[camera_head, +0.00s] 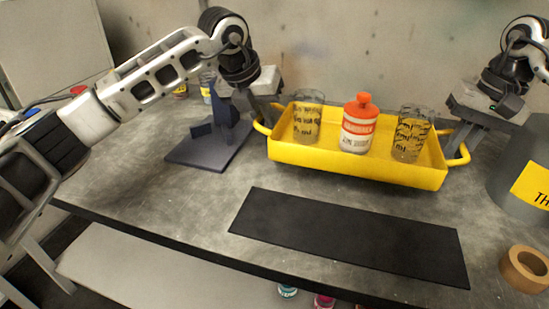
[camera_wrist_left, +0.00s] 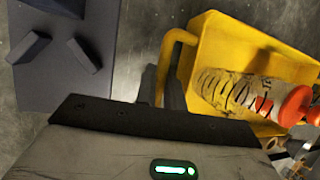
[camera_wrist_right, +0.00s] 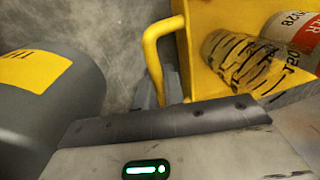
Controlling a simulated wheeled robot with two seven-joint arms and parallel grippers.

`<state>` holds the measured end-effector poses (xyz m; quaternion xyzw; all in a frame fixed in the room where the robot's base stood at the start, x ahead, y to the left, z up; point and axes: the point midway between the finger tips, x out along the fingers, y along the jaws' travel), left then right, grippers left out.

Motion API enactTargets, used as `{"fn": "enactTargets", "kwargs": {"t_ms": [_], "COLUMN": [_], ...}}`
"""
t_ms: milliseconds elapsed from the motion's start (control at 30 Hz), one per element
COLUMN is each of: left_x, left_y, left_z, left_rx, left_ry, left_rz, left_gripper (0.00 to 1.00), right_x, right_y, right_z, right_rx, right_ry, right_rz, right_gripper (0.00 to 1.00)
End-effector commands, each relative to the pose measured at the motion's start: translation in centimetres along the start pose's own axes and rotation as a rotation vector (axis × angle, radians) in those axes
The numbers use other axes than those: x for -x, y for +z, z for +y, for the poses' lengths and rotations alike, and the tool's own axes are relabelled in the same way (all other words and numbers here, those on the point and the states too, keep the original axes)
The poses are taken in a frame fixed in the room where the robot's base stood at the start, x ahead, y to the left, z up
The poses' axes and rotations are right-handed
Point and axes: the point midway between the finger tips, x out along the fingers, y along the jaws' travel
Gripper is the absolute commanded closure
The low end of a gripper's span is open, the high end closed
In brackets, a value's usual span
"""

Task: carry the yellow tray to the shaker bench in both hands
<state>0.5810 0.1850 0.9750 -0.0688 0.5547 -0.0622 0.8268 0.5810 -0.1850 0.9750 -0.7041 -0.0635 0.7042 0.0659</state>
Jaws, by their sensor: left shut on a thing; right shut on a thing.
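The yellow tray (camera_head: 350,170) is at the back of the grey bench, with a loop handle at each end. It holds two clear glasses with dark markings, a left one (camera_head: 307,118) and a right one (camera_head: 410,135), and an orange-capped bottle (camera_head: 358,125) between them; all stand upright. My left gripper (camera_head: 270,118) is shut on the left handle (camera_wrist_left: 168,62). My right gripper (camera_head: 458,145) is shut on the right handle (camera_wrist_right: 152,55). I cannot tell whether the tray's underside touches the bench. I cannot tell which surface is the shaker bench.
A black mat (camera_head: 345,238) lies bare in front of the tray. A dark blue stand (camera_head: 212,145) is left of the tray. A grey drum (camera_head: 522,165) with a yellow label is close on the right. A tape roll (camera_head: 525,268) lies at front right.

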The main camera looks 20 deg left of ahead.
Motion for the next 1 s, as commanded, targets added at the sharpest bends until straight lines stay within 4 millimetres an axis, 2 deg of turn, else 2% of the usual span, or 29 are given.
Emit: {"fn": "enactTargets", "kwargs": {"t_ms": [467,1000], "left_x": [-0.2,-3.6], "left_y": [0.0,-1.4], "left_z": [0.3,0.9], "left_rx": [0.003,0.003], "left_ry": [0.003,0.004], "left_rz": [-0.003,-0.003], "left_gripper": [1.0,1.0], "right_x": [-0.2,-3.9], "right_y": [0.0,0.0], "right_z": [0.2,0.9], "right_rx": [-0.004,-0.004], "right_ry": [0.002,0.002], "right_rz": [0.002,0.002], "right_gripper": [1.0,1.0]}}
